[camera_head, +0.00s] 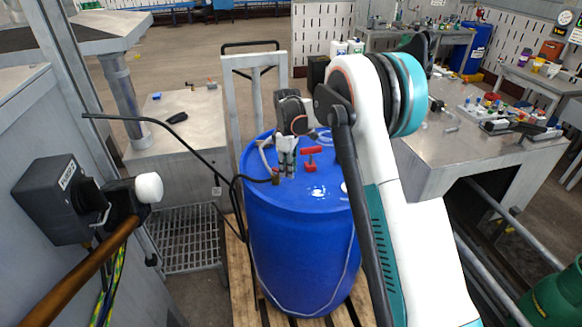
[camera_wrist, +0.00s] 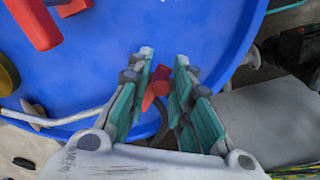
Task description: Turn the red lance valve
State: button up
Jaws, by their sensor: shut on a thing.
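The blue drum (camera_head: 300,240) stands upright on a wooden pallet. My gripper (camera_head: 286,172) points down at the drum top's left part. In the wrist view, my gripper (camera_wrist: 165,62) has its two fingers on either side of a small red valve handle (camera_wrist: 158,84) and is shut on it. The handle lies slanted between the fingers. A dark hose runs from the left to a brass-coloured fitting (camera_head: 276,178) beside the fingers.
A larger red T-shaped handle (camera_head: 311,158) stands on the drum just right of my gripper; it also shows in the wrist view (camera_wrist: 38,22). A metal trolley frame (camera_head: 228,110) is behind the drum. Metal tables (camera_head: 180,125) flank it.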

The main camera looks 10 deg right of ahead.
jog(key=shift+o, duration=0.5)
jog(key=shift+a, duration=0.4)
jog(key=shift+s+a, duration=0.1)
